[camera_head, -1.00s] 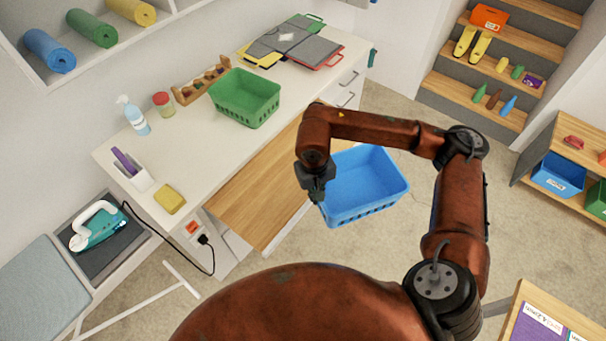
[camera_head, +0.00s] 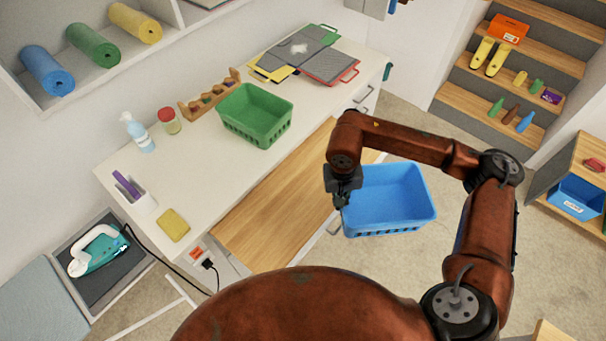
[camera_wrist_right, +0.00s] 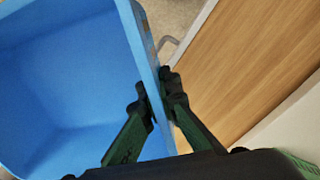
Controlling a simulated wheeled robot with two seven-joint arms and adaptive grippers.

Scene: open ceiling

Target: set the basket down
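A blue basket (camera_head: 388,200) hangs from my right gripper (camera_head: 341,198), above the floor and beside the wooden pull-out board. It is empty and roughly level. The right wrist view shows the two fingers (camera_wrist_right: 157,98) on either side of the rim of the blue basket (camera_wrist_right: 65,75), shut on its wall. In the head view the near fingertips are partly hidden by the wrist. My left gripper is not in view.
A wooden pull-out board (camera_head: 285,195) juts from the white counter (camera_head: 215,165). The counter holds a green basket (camera_head: 256,113), a yellow sponge (camera_head: 173,225), bottles and folders. Shelves (camera_head: 495,130) stand at the right, with clear floor (camera_head: 425,150) between.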

